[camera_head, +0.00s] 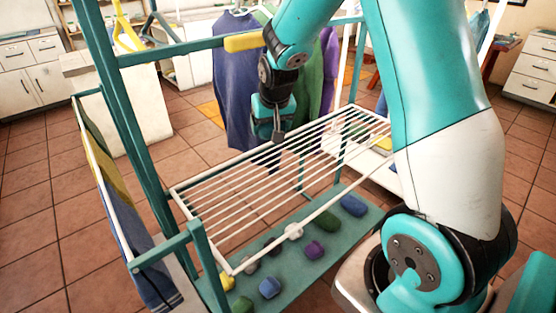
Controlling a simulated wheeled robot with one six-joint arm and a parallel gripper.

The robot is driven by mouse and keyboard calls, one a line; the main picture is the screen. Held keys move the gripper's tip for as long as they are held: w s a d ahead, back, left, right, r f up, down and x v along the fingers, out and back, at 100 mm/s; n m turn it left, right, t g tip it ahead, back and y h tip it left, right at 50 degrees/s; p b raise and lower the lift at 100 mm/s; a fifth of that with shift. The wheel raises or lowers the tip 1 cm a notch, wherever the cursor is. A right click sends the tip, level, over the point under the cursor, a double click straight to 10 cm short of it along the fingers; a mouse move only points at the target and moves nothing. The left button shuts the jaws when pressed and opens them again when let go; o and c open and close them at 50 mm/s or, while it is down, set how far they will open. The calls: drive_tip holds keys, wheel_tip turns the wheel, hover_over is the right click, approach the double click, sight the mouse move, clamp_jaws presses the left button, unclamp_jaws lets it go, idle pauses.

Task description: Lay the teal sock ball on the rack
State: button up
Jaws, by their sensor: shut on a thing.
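The white-barred rack (203,207) lies flat across a teal frame in the middle of the head view. My gripper (277,138) points down over the far part of the rack, left of its far right corner. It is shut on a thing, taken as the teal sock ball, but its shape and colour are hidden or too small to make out. I cannot tell whether the held thing touches the bars. No sock ball shows resting on the rack's bars.
Several coloured sock balls, among them a purple one (314,250) and a blue one (270,287), lie on the lower teal shelf (300,278). Garments (236,85) hang behind my gripper. A teal post (125,110) rises at left. Most of the rack is clear.

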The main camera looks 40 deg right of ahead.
hover_over(269, 171)
drive_tip(key=s, duration=0.1)
drive_tip(key=f, duration=0.8)
drive_tip(key=shift+s+a+f, duration=0.15)
drive_tip(key=shift+a+f, duration=0.15)
drive_tip(key=shift+f, duration=0.05)
drive_tip(key=shift+d+f, duration=0.1)
drive_tip(key=shift+f, duration=2.35)
drive_tip(key=shift+f, duration=0.1)
drive_tip(key=shift+f, duration=0.15)
drive_tip(key=o, duration=0.8)
drive_tip(key=shift+o, duration=0.3)
